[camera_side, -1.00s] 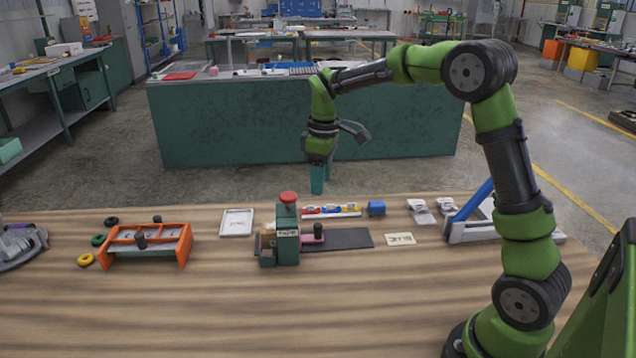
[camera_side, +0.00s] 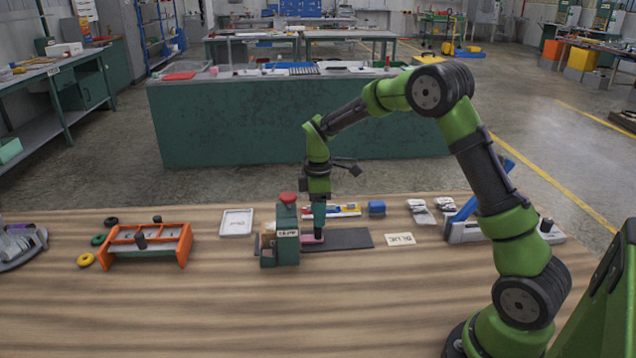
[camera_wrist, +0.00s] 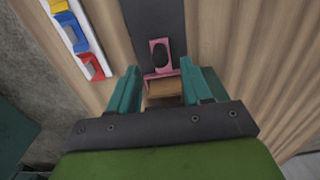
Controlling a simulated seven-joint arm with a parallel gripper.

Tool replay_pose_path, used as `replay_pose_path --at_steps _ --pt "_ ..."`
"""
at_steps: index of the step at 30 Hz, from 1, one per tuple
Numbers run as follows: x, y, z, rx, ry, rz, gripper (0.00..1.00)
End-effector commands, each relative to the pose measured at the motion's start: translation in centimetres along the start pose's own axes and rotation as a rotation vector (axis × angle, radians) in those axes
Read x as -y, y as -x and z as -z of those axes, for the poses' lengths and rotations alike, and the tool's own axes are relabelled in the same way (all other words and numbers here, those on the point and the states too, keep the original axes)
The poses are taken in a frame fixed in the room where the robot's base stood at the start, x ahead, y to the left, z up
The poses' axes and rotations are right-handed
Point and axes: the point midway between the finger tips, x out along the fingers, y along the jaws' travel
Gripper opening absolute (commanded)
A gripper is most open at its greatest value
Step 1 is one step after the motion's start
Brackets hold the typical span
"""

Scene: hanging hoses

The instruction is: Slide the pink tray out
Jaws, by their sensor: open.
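The pink tray (camera_side: 309,239) shows low at the right side of the green press-like stand (camera_side: 287,235) with a red top. Most of it is hidden in the side view by my gripper and the stand. In the side view my gripper (camera_side: 318,234) is at the knob; contact cannot be told.
A dark strip (camera_side: 348,238) runs right from the stand. Behind are a white rack (camera_side: 345,211) with coloured pieces and a blue block (camera_side: 377,208). A label card (camera_side: 400,239) lies at right, an orange frame (camera_side: 150,242) at left. The front of the table is clear.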

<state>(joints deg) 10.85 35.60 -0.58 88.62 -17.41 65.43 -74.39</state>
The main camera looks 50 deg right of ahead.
Motion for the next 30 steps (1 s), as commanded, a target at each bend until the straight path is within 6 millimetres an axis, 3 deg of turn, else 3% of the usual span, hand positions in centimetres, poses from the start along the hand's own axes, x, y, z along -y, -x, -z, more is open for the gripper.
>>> replay_pose_path --at_steps 3,9,21,30 --pt "0.1 -2.4 0.0 0.003 -0.001 0.003 0.49" --pt "0.0 -4.6 0.0 0.001 -0.001 0.001 0.49" --pt "0.0 -5.2 0.0 0.0 -0.001 0.0 0.47" --pt "0.0 -5.2 0.0 0.0 -0.001 0.0 0.01"
